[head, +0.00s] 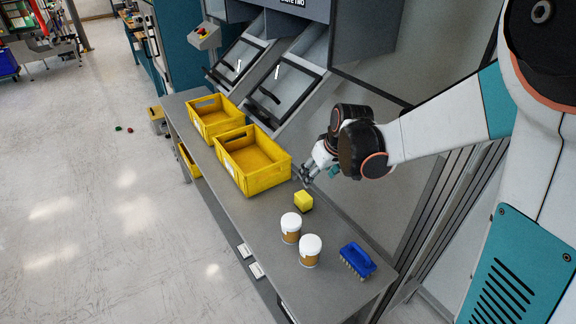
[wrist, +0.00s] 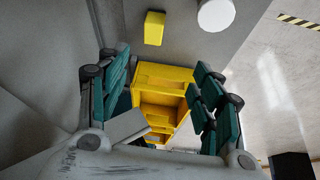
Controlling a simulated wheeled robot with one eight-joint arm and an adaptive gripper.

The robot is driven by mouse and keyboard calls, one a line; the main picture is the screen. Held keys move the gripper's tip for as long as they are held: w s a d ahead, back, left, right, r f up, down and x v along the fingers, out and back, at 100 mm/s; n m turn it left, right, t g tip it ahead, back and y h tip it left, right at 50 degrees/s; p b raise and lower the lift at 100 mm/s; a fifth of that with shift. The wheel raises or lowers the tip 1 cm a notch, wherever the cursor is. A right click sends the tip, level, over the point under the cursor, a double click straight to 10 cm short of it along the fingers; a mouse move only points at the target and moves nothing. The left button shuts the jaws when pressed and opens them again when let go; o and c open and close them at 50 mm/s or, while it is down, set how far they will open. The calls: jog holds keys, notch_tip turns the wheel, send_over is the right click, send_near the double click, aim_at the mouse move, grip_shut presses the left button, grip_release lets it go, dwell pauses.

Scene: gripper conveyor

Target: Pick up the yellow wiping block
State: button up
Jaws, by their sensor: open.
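The yellow wiping block (head: 303,201) sits on the grey bench (head: 334,212), just in front of the nearer yellow crate. It also shows in the wrist view (wrist: 154,28), beyond my fingertips at the top. My gripper (head: 307,177) is above the bench, close behind the block and apart from it. In the wrist view my gripper (wrist: 160,85) has its teal-padded fingers spread wide with nothing between them; a yellow crate shows below through the gap.
Two yellow crates (head: 278,179) (head: 212,136) stand farther along the bench. Two white-lidded jars (head: 291,237) (head: 310,259) and a blue brush (head: 357,261) stand on the near part. The machine's sloped chutes (head: 283,88) rise behind the crates.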

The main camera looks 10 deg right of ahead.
jog(key=n+p, duration=0.1)
jog(key=p, duration=0.1)
send_near(304, 196)
jog(key=shift+g+y, duration=0.3)
jog(key=shift+g, duration=0.1)
jog(key=b+x, duration=0.1)
jog(key=x, duration=0.2)
jog(key=b+x, duration=0.2)
jog(key=x, duration=0.2)
jog(key=b+x, duration=0.2)
jog(key=x, duration=0.2)
jog(key=shift+w+d+r, duration=0.1)
jog(key=shift+w+d, duration=0.2)
jog(key=shift+c, duration=0.2)
jog(key=c, duration=0.9)
